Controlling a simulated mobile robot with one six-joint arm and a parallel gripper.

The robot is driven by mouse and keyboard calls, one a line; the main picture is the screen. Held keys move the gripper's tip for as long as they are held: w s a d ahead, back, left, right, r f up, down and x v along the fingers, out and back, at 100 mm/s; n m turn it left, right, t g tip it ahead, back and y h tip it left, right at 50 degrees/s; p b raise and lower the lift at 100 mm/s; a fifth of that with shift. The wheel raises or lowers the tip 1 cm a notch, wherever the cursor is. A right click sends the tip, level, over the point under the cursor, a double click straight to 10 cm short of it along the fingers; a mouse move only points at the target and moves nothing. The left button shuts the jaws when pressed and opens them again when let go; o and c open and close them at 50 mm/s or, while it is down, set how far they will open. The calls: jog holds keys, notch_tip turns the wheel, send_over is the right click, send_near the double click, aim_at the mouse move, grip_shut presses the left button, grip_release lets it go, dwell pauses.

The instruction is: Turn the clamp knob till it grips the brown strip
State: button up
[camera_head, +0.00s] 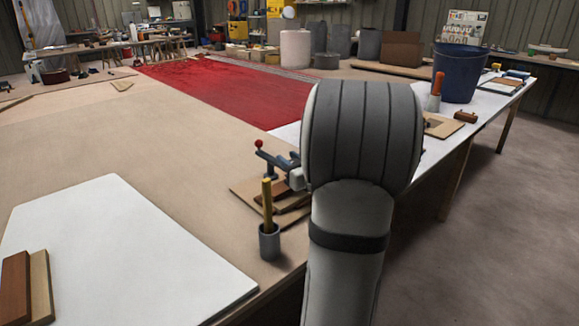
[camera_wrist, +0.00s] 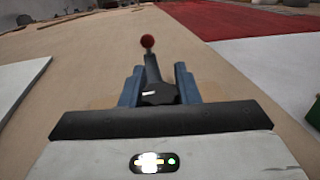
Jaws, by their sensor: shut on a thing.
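The black clamp knob (camera_wrist: 158,93) is lobed and sits between the two blue fingers of my gripper (camera_wrist: 159,76) in the wrist view. My gripper is shut on it. The clamp's dark bar rises beyond the knob to a red ball (camera_wrist: 148,41). In the head view the red ball (camera_head: 259,144) and dark bar stick out left of my gripper (camera_head: 284,164). The brown strip (camera_head: 264,194) lies on a light wooden board (camera_head: 243,192) under the clamp, partly hidden by my arm. I cannot see whether the clamp touches the strip.
A grey cup (camera_head: 269,243) with a yellow stick stands close in front of the board. A white sheet (camera_head: 115,245) with wooden blocks (camera_head: 27,288) lies at front left. A blue bucket (camera_head: 459,75) stands behind right. The table left of the clamp is clear.

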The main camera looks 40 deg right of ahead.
jog(key=m+h+b, duration=0.1)
jog(key=h, duration=0.1)
jog(key=m+h+b, duration=0.1)
jog(key=h+b, duration=0.1)
jog(key=shift+d+f+m+g, duration=0.15)
jog(key=shift+m+g, duration=0.15)
jog(key=shift+g, duration=0.1)
jog(key=shift+d+m+h+b, duration=0.1)
jog(key=shift+m+h+b, duration=0.4)
jog(key=shift+b, duration=0.4)
jog(key=shift+r+g+h, duration=0.25)
jog(key=shift+g+h, duration=0.05)
jog(key=o, duration=1)
jog(key=shift+c, duration=0.2)
jog(key=p+v, duration=0.1)
jog(key=v, duration=0.5)
jog(key=shift+s, duration=0.3)
jog(key=shift+s+a, duration=0.25)
jog(key=shift+s, duration=0.3)
